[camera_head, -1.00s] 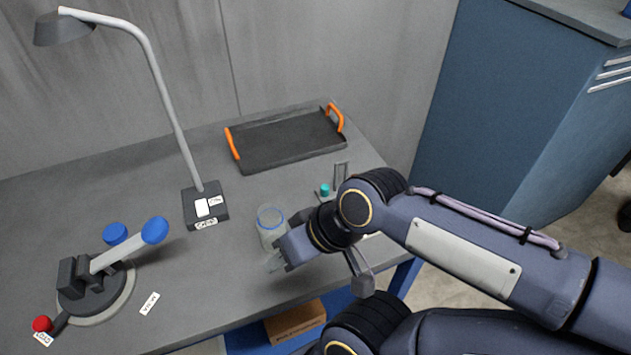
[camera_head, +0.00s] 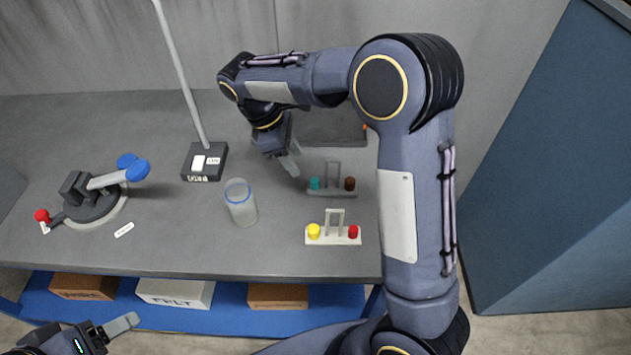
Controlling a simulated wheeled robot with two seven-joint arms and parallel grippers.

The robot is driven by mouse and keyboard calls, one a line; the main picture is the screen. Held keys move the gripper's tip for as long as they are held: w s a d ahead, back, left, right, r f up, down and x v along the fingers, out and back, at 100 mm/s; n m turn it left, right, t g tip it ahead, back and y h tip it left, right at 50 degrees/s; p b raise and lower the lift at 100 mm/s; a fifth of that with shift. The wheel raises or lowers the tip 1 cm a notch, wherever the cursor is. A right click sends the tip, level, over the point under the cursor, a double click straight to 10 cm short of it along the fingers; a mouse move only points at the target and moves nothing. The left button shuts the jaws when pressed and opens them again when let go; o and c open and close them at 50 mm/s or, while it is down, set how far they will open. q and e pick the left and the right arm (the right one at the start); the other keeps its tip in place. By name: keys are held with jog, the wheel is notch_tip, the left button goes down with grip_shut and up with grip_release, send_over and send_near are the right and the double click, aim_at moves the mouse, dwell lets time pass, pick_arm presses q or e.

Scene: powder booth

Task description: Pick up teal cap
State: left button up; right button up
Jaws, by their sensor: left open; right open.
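The teal cap (camera_head: 315,184) sits on the left end of a dark grey holder (camera_head: 332,193) with an upright handle. A brown cap (camera_head: 350,184) sits on that holder's right end. My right gripper (camera_head: 290,165) is open and empty, pointing down just above and to the left of the teal cap, apart from it. My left gripper (camera_head: 122,325) is low at the bottom left, in front of the table and away from the caps; its fingers are only partly visible.
A white holder (camera_head: 318,240) with a yellow cap and a red cap stands in front. A clear blue-rimmed jar (camera_head: 240,203) stands to the left. Behind are the lamp base (camera_head: 204,162) and a tray (camera_head: 335,128) partly hidden by my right arm. A blue-handled clamp (camera_head: 100,190) is at far left.

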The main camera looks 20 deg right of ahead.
aim_at(312, 180)
jog(key=x, duration=0.3)
jog(key=d+x, duration=0.1)
jog(key=x, duration=0.3)
jog(key=shift+s, duration=0.15)
jog(key=shift+f, duration=0.25)
grip_shut()
